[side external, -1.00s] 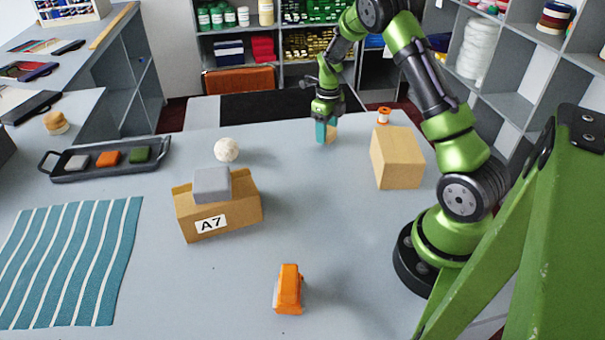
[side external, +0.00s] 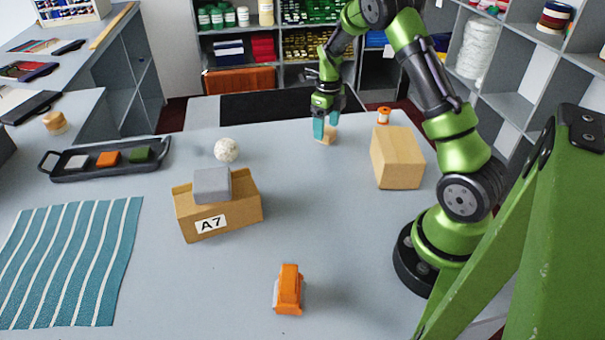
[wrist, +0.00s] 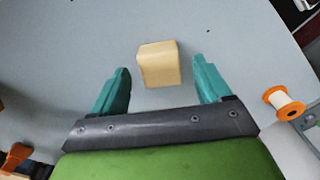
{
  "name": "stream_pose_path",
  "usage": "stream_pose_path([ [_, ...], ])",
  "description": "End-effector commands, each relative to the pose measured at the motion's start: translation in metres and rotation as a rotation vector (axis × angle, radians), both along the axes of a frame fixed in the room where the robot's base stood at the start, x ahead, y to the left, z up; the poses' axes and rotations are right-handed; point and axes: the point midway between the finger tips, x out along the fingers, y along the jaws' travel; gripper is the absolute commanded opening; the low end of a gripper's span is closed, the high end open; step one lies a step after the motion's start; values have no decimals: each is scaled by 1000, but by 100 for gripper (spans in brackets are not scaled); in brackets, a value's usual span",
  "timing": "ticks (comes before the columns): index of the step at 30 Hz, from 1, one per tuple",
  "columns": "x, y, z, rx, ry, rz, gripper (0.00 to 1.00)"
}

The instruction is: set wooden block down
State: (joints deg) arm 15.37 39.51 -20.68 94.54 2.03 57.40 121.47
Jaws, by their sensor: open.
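The wooden block (side external: 328,137) is a small pale block resting on the grey counter near its far edge. In the wrist view the wooden block (wrist: 159,64) lies between and slightly beyond my two teal fingertips, with a gap on either side. My gripper (side external: 324,127) is open, just above and beside the block in the side view. Its spread fingers (wrist: 163,80) touch nothing that I can see. Part of the block is hidden behind a finger in the side view.
A cardboard box (side external: 397,160) and an orange spool (side external: 384,116) stand right of the block. A white ball (side external: 227,150), an open A7 box (side external: 240,216) with a grey block (side external: 212,186) and a dark tray (side external: 110,171) are left. The counter's middle is clear.

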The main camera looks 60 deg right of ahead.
Motion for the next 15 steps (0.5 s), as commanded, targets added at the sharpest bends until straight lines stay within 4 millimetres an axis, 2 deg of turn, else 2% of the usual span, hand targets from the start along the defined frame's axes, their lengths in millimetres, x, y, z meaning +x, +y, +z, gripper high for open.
stream_pose_path([
  [3, 1, 0, 28, -4, -6, 1, 77],
  [9, 1, 0, 70, -3, -5, 0, 77],
  [15, 0, -1, 95, -2, -2, 0, 77],
])
